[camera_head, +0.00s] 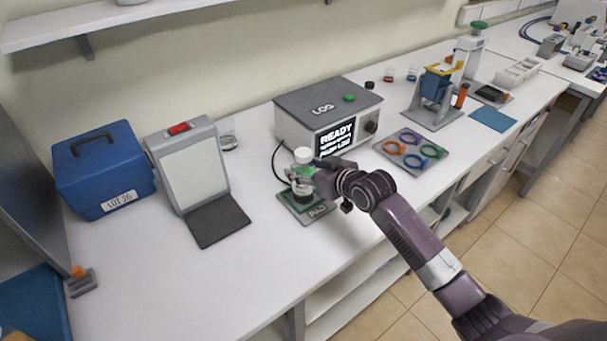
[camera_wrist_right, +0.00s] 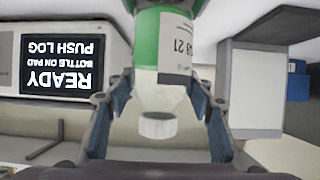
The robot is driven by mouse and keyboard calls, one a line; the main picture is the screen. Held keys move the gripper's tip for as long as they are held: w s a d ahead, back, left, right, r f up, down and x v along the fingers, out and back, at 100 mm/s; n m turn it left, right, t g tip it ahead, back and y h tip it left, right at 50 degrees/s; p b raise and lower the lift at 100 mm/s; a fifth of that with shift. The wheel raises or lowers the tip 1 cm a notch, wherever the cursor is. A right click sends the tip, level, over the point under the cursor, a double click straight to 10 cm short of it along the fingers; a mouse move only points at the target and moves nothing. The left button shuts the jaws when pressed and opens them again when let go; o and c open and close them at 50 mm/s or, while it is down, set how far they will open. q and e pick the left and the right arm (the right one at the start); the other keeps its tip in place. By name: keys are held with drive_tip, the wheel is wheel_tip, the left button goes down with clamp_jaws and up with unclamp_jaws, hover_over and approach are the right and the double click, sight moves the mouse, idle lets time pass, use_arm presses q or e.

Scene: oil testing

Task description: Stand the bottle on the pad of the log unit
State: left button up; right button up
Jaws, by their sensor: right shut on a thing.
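The bottle (camera_head: 303,190) has a white cap and a green band. It is upright over the pad (camera_head: 318,213) in front of the log unit (camera_head: 297,125); I cannot tell whether its base touches the pad. My right gripper (camera_head: 298,176) is shut on the bottle from the right side. In the right wrist view the bottle (camera_wrist_right: 175,50) appears upside down between the two fingers (camera_wrist_right: 165,100), with its label and white cap showing; its base is out of frame. The log unit's screen (camera_wrist_right: 60,67) reads READY, BOTTLE ON PAD, PUSH LOG. My left gripper is not in view.
A grey-framed white panel stand with a dark plate (camera_head: 219,221) stands left of the pad, and a blue case (camera_head: 100,170) is farther left. A tray of coloured rings (camera_head: 411,149) lies to the right.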

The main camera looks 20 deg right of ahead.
drive_tip(key=shift+f, duration=1.25)
drive_tip(key=o, duration=1.6)
drive_tip(key=shift+f, duration=0.15)
drive_tip(key=shift+s, duration=0.1)
drive_tip(key=b+v, duration=0.1)
drive_tip(key=v, duration=1.1)
drive_tip(key=shift+b, duration=0.35)
